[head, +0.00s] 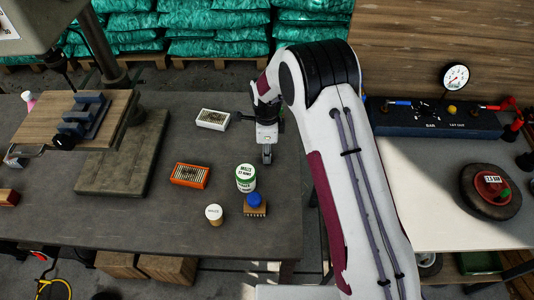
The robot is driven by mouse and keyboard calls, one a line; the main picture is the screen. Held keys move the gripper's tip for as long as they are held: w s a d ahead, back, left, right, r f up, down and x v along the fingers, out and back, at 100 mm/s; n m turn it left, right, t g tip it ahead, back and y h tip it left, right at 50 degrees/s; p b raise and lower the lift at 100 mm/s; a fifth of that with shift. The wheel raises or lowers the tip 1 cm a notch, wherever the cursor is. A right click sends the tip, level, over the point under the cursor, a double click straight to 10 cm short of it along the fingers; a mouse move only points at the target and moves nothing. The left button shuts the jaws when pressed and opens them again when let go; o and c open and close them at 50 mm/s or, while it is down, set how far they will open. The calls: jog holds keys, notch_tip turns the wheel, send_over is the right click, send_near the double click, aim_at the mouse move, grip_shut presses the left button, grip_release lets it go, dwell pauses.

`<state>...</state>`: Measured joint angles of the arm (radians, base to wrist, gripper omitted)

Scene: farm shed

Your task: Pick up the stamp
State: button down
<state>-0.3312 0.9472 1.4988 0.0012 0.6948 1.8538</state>
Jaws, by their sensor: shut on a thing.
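My gripper (265,116) is black and reaches down over the workbench, left of my white arm. It is shut on a light grey metal piece with a dark lower part, which looks like the stamp (267,134). The gripper's fingertips are partly hidden, and I cannot tell whether the held piece touches the bench or hangs just above it.
On the dark workbench (130,222) stand a white box (213,119), an orange box (190,175), a green-and-white tin (246,178), a white-topped jar (214,214) and a blue-knobbed wooden block (255,205). A drill-press table (75,130) overhangs the left.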

jog(key=shift+r, duration=0.15)
jog(key=shift+r, duration=4.85)
jog(key=shift+d, duration=0.1)
